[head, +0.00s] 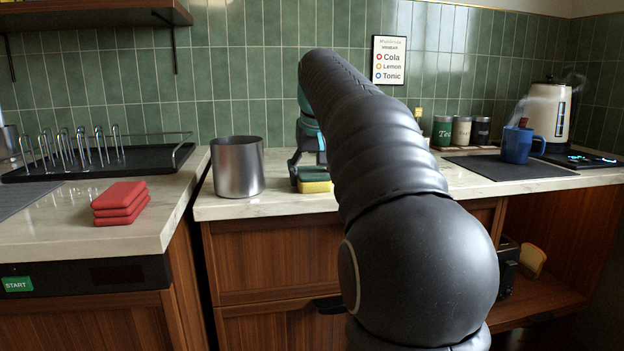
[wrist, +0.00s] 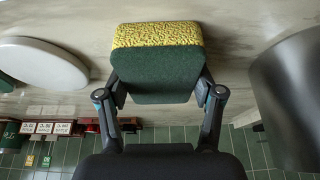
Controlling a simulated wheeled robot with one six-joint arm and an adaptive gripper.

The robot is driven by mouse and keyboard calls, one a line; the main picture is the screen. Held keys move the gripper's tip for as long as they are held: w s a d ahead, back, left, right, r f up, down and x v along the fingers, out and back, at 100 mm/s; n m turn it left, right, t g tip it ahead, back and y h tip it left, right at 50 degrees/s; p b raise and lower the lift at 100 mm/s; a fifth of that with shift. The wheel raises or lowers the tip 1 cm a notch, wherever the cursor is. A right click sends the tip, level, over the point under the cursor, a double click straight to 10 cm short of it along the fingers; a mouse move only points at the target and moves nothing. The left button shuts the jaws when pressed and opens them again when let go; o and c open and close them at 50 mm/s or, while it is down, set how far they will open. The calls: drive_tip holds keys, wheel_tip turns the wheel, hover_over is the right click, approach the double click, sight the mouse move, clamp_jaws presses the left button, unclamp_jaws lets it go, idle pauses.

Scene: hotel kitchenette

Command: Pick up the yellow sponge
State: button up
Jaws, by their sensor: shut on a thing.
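The yellow sponge (wrist: 160,35) has a dark green scouring side, which faces the wrist camera. My gripper (wrist: 158,88) is shut on it, with one finger on each side of the green part. In the head view the sponge (head: 316,187) shows as a small yellow block with a green top at the counter's front edge, between the fingers of my gripper (head: 311,172). My arm hides part of that area. I cannot tell whether the sponge still touches the counter.
A metal canister (head: 237,167) stands close to the left of the gripper. Red folded cloths (head: 120,203) and a dish rack (head: 100,160) are on the left counter. A blue mug (head: 517,145) and a kettle (head: 554,118) stand at right. A white round thing (wrist: 40,64) is near the gripper.

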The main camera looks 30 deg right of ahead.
sight(310, 169)
drive_tip(key=shift+r, duration=0.1)
wheel_tip(310, 169, up, 4)
drive_tip(key=shift+r+p, duration=0.25)
drive_tip(key=shift+p, duration=0.55)
drive_tip(key=s+d+r+p, duration=0.1)
drive_tip(key=d+r, duration=0.5)
drive_tip(key=d, duration=0.5)
drive_tip(key=shift+s+d+r, duration=0.15)
drive_tip(key=shift+d+r, duration=0.1)
drive_tip(key=shift+r, duration=0.15)
